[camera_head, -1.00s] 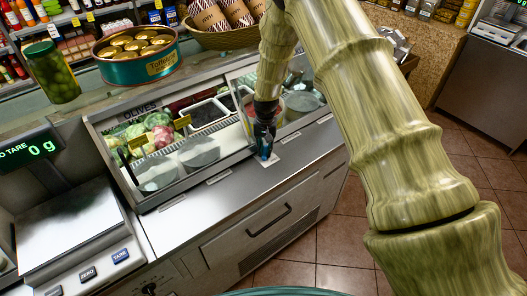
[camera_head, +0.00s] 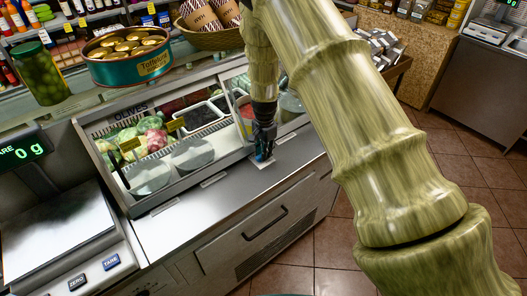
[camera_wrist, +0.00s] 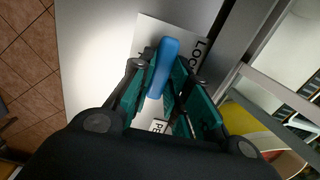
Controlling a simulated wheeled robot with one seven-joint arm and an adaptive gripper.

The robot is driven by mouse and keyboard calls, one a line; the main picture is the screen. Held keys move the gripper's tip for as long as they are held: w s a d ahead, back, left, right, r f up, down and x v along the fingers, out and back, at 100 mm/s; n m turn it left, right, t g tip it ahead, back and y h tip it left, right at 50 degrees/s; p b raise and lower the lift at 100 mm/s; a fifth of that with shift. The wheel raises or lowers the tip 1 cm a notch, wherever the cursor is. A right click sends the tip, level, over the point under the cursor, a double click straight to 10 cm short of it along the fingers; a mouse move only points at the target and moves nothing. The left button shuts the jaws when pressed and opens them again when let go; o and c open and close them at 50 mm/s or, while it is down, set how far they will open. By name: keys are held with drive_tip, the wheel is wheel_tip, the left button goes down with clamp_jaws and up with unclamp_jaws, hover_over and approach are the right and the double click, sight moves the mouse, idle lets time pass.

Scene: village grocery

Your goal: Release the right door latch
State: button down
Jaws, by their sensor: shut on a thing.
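The blue latch handle (camera_wrist: 165,67) stands over a white label plate (camera_wrist: 150,35) on the metal counter front ledge. In the wrist view, the plate shows part of a word starting "LOC" near one end and a partly hidden word near the other. My gripper (camera_wrist: 170,82) has its teal-padded fingers on both sides of the handle and is shut on it. In the head view my gripper (camera_head: 262,138) is at the ledge near the right end of the glass display case, and the handle is mostly hidden by it. The plate (camera_head: 262,162) shows below it.
The display case (camera_head: 150,178) holds several food tubs behind its glass. A scale (camera_head: 62,240) stands at the left. A green jar (camera_head: 40,75), a teal toffee tin (camera_head: 130,65) and a basket (camera_head: 212,38) stand on top. Tiled floor (camera_head: 335,240) is clear at the right.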

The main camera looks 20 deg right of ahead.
drive_tip(key=shift+m, duration=0.3)
drive_tip(key=c, duration=1.4)
unclamp_jaws()
drive_tip(key=shift+o, duration=0.2)
drive_tip(key=shift+r, duration=0.1)
wheel_tip(320, 180, up, 12)
